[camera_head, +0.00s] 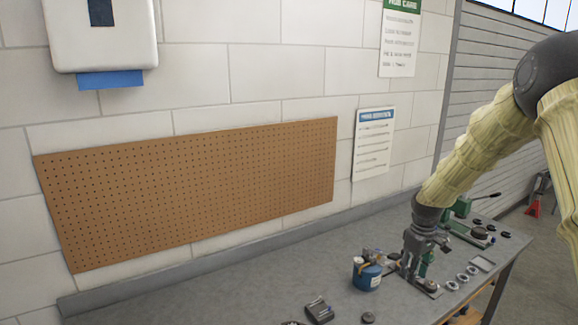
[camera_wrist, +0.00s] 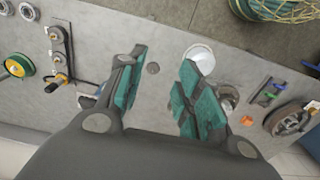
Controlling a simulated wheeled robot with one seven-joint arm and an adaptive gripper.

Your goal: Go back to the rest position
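My gripper (camera_head: 413,268) hangs from my arm, pointing down over the right part of the grey workbench (camera_head: 240,290). In the wrist view my gripper (camera_wrist: 163,65) has its two teal-padded fingers spread apart, with nothing held between them. A small dark disc (camera_wrist: 153,68) lies on the bench surface seen through the gap. A white round item (camera_wrist: 201,58) is partly hidden behind the right finger. In the head view a blue can (camera_head: 366,275) stands just left of my gripper. The exact height of the fingertips over the bench cannot be told.
A small grey box (camera_head: 320,311) and a dark disc (camera_head: 368,318) lie near the front. Metal rings (camera_head: 462,278) and green equipment (camera_head: 470,232) are to the right. The pegboard wall (camera_head: 200,190) stands behind. The bench's left part is clear.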

